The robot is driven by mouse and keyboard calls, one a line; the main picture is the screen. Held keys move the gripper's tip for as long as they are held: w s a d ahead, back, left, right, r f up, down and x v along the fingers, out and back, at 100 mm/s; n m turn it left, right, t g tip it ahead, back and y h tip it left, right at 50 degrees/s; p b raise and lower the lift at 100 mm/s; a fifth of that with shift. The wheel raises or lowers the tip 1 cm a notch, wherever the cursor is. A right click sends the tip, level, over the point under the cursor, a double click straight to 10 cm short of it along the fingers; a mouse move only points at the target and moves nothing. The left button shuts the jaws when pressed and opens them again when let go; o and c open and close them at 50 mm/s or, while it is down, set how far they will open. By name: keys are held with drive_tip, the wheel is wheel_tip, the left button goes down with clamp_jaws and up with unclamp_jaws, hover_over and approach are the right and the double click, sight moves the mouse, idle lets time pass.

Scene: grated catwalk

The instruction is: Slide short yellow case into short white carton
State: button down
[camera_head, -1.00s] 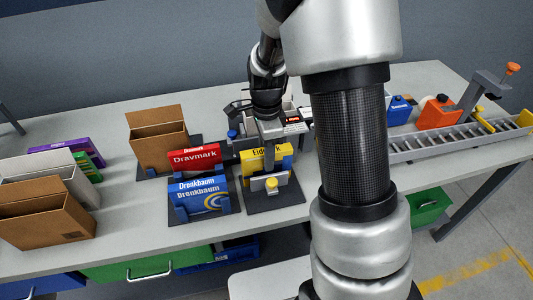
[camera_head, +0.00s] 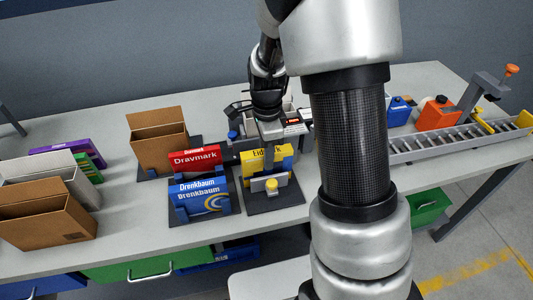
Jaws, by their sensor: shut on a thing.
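The short yellow case (camera_head: 256,159) with dark lettering stands upright in a dark holder (camera_head: 290,198) with a grey clamp plate and yellow knob at its front. My gripper (camera_head: 269,140) reaches down from above and is shut on the top of the yellow case. The fingertips are small and partly hidden by the wrist. A white carton (camera_head: 58,172), open at the top, stands at the left of the table behind a brown carton. Another pale open box (camera_head: 289,116) is partly hidden behind my gripper; I cannot tell which one is the short white carton.
Red (camera_head: 195,160) and blue (camera_head: 201,195) cases stand in holders just left of the yellow case. Brown cartons (camera_head: 159,148) (camera_head: 40,217) stand further left. My arm blocks the view right of centre. A roller track (camera_head: 450,143) lies at right.

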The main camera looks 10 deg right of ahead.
drive_tip(key=shift+s, duration=0.2)
drive_tip(key=shift+f, duration=0.2)
idle(0.4)
drive_tip(key=c, duration=1.4)
unclamp_jaws()
